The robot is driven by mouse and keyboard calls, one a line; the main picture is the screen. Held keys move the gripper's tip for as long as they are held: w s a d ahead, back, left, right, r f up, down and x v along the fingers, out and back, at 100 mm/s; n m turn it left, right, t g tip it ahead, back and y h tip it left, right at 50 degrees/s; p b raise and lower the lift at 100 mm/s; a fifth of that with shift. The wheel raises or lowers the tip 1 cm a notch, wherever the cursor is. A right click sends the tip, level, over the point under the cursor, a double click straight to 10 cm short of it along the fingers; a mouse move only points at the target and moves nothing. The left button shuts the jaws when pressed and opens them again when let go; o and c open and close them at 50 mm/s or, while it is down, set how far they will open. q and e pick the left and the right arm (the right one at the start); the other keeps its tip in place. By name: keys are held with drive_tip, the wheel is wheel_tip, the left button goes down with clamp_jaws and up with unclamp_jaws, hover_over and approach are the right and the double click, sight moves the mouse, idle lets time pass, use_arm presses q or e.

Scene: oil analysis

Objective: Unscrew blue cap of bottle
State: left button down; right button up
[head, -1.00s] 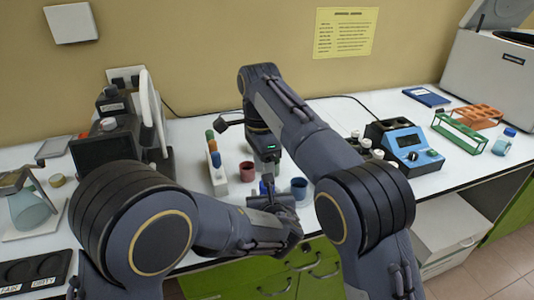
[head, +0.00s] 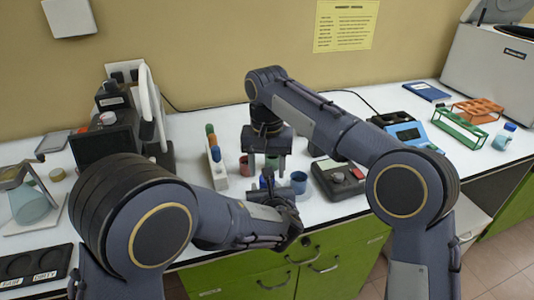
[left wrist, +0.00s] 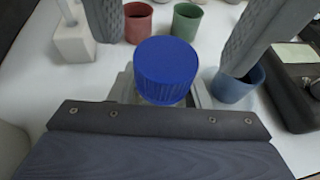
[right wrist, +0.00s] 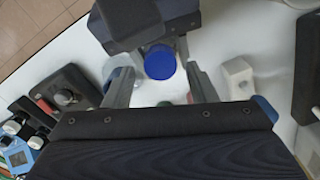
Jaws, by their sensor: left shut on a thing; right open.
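The blue cap (left wrist: 166,68) is ribbed and sits on top of the bottle. It also shows in the right wrist view (right wrist: 160,63) and, partly hidden, in the head view. My left gripper (left wrist: 162,96) is shut on the bottle just below the cap. The bottle's body is mostly hidden under the cap and fingers. My right gripper (right wrist: 160,87) is open and points down over the cap. Its two fingers stand on either side of the cap, apart from it, with nothing between them touching. In the head view the right gripper (head: 267,165) is above the left one.
Red (left wrist: 138,22), green (left wrist: 187,22) and blue (left wrist: 238,84) cups stand close behind and beside the bottle. A white rack (head: 218,178) with small bottles is to the left. A dark device with a knob (head: 339,181) is to the right. The bench's front edge is near.

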drive_tip(key=shift+f, duration=1.1)
drive_tip(key=c, duration=1)
drive_tip(key=n, duration=0.6)
drive_tip(key=shift+n, duration=0.4)
drive_tip(key=o, duration=1.1)
drive_tip(key=shift+r, duration=0.1)
